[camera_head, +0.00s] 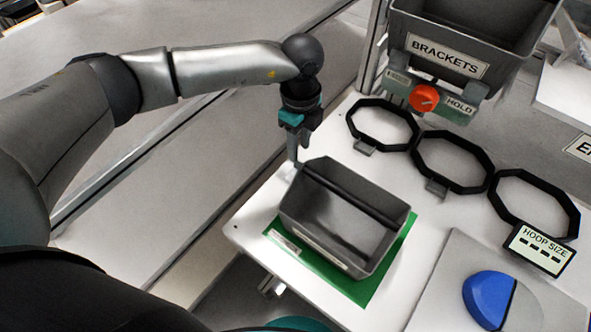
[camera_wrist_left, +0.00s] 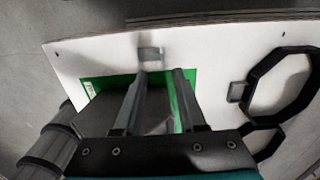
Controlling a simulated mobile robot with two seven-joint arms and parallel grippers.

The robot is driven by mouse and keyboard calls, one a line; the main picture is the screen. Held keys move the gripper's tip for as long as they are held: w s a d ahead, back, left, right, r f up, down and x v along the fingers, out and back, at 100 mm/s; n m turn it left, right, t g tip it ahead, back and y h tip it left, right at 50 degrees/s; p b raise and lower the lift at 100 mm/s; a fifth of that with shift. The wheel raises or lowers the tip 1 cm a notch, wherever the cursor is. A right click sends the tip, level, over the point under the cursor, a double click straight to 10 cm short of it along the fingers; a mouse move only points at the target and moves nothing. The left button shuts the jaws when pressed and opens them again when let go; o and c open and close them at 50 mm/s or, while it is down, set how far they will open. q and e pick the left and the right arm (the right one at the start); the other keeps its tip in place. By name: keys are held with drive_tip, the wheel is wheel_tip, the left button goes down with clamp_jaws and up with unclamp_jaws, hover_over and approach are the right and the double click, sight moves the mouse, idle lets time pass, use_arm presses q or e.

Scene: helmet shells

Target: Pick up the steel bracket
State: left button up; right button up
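A small grey square piece, which looks like the steel bracket (camera_wrist_left: 151,54), lies on the white table in the left wrist view, just beyond my fingertips. In the head view it shows only faintly beside the fingertips (camera_head: 286,171), partly hidden. My left gripper (camera_head: 296,164) points down at the table's left edge area, by the far left corner of the grey bin. In the left wrist view its two fingers (camera_wrist_left: 160,72) are apart with nothing clearly between them. My right gripper is not in view.
The open grey bin (camera_head: 300,222) stands on a green mat (camera_head: 363,291), close beside my left gripper. Black octagonal hoops (camera_head: 448,188) lie to the right. A BRACKETS hopper (camera_head: 441,58) with an orange knob (camera_head: 424,97) stands behind. A blue dome (camera_head: 489,299) sits front right.

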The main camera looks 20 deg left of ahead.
sight(298, 162)
use_arm(q)
drive_tip(key=f, duration=0.4)
drive_tip(key=f+b, duration=0.1)
drive_tip(key=f, duration=0.1)
drive_tip(key=shift+w+a+f, duration=0.15)
drive_tip(key=shift+w+f, duration=0.1)
drive_tip(key=shift+f, duration=0.15)
clamp_jaws()
idle(1.1)
